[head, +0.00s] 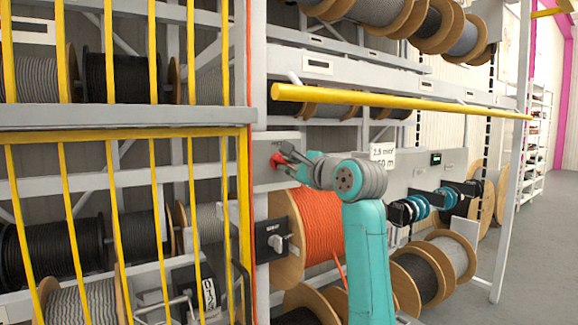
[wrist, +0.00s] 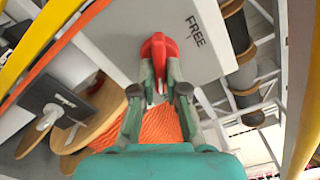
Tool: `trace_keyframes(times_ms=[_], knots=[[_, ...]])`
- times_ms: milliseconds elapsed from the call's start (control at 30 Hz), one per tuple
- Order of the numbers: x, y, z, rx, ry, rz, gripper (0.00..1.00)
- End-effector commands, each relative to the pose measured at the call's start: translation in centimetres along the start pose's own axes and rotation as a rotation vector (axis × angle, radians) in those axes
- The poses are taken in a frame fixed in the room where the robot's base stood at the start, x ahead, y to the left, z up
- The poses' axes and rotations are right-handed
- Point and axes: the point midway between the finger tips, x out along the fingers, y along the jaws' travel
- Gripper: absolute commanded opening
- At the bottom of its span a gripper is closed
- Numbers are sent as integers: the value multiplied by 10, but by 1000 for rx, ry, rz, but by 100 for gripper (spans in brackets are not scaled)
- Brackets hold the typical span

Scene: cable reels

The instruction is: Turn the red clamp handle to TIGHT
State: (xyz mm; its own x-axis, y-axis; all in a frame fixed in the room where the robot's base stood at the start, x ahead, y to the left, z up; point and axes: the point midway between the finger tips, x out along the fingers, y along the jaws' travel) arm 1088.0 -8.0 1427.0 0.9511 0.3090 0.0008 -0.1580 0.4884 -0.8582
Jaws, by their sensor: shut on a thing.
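The red clamp handle (wrist: 158,48) sits on a light grey panel (wrist: 110,35) in the wrist view, with the word FREE printed beside it on the right. No TIGHT label is readable. In the head view the red handle (head: 276,161) shows small on the grey plate above the orange cable reel. My gripper (wrist: 158,92) is shut on the handle, one finger on each side of its lower part. In the head view my gripper (head: 284,160) reaches left to it, and its fingers partly hide the handle.
An orange cable reel (head: 318,222) stands below the handle. A yellow horizontal bar (head: 400,101) runs above my arm. A yellow barred guard (head: 153,190) stands at left. Open floor (head: 540,240) lies at right.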

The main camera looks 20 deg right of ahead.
Motion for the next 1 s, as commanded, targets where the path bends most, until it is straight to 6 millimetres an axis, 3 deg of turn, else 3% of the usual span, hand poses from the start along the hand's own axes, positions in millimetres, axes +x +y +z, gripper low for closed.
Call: trace_keyframes(times_ms=[267,300,367,400,767,1000], knots=[[0,1,-2,2,3,3,0],[0,1,-2,2,3,3,20],[0,1,-2,1,2,3,35],[0,1,-1,1,2,2,38],[-5,0,-1,0,1,0,38],[-42,0,-2,-1,1,-2,38]])
